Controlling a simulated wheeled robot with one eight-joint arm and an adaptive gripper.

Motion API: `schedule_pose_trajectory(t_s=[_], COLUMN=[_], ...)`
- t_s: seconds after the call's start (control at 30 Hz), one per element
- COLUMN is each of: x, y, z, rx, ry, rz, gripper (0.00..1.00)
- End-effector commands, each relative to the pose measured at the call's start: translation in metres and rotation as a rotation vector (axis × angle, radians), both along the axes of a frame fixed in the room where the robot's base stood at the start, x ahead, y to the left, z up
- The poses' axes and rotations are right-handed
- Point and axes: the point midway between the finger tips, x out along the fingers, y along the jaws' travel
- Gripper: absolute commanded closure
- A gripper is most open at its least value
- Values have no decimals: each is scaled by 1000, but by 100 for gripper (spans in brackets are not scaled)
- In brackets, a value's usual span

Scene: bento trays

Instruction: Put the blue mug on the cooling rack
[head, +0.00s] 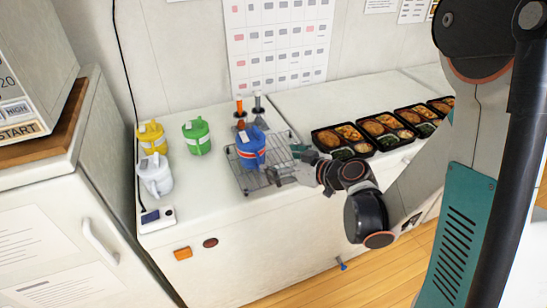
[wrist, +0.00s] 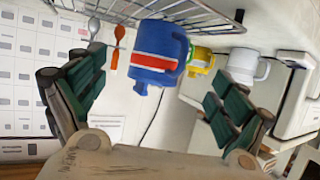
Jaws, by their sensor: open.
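The blue mug (head: 250,148), with a red and white band, is on the wire cooling rack (head: 270,182) in the head view and looks roughly upright. My gripper (head: 302,162) is open just right of the mug. In the wrist view, which is upside down, the blue mug (wrist: 155,58) appears between and beyond the two spread fingers of my gripper (wrist: 152,100). No finger visibly touches it. The rack (wrist: 140,12) spans the top of that view at the mug's base. Exact contact between mug and rack is hard to see.
A yellow mug (head: 152,137), a green mug (head: 197,138) and a white mug (head: 155,174) stand left of the rack. Upright utensils (head: 259,112) are behind it. Several filled bento trays (head: 342,140) line the counter at right. A small device (head: 157,217) sits at the front-left corner.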

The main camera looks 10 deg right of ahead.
Motion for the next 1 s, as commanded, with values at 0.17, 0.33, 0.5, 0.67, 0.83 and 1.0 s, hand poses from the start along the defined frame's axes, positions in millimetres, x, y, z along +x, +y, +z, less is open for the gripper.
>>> schedule_pose_trajectory(t_s=[0.17, 0.33, 0.5, 0.67, 0.83, 1.0], x=[-4, -9, -27, -51, -81, -116], y=[-3, -3, -8, -16, -28, -45], z=[2, 10, 29, 47, 64, 78], rx=[-1, -8, -33, -60, -91, -122], ry=[1, 40, 139, 241, 336, 413], rz=[0, -13, -59, -125, -210, -312], gripper=[8, 8, 8, 8, 8, 8])
